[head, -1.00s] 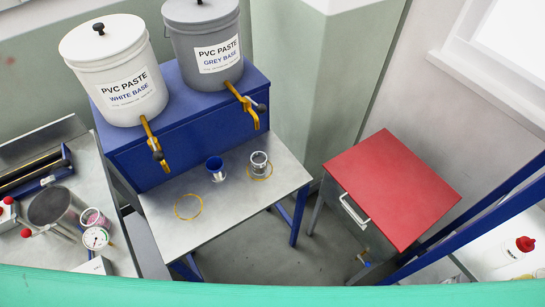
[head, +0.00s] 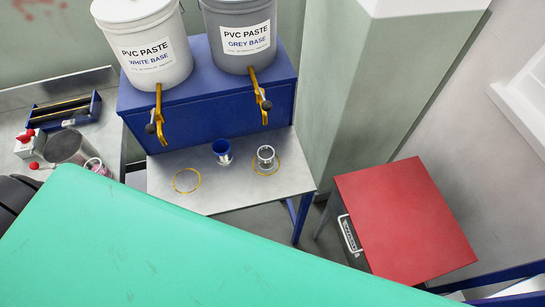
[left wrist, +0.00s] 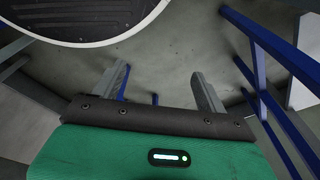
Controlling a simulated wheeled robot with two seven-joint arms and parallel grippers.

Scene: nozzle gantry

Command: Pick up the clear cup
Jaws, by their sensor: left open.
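A clear cup (head: 266,158) stands upright on the steel table (head: 213,199), inside the right-hand yellow ring, in front of the grey-base pail's tap. A blue cup (head: 222,149) with a clear lower part stands just left of it. My left gripper (left wrist: 160,88) shows in the left wrist view with its two fingers apart and nothing between them. No cup is in the left wrist view, so the gripper is away from the clear cup. My right gripper is in neither view.
White (head: 143,45) and grey (head: 239,32) paste pails sit on a blue stand (head: 205,103) behind the cups, yellow taps jutting forward. The left yellow ring (head: 187,181) is empty. A red-topped cabinet (head: 405,222) stands right. A side bench (head: 75,88) holds a pot and tools.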

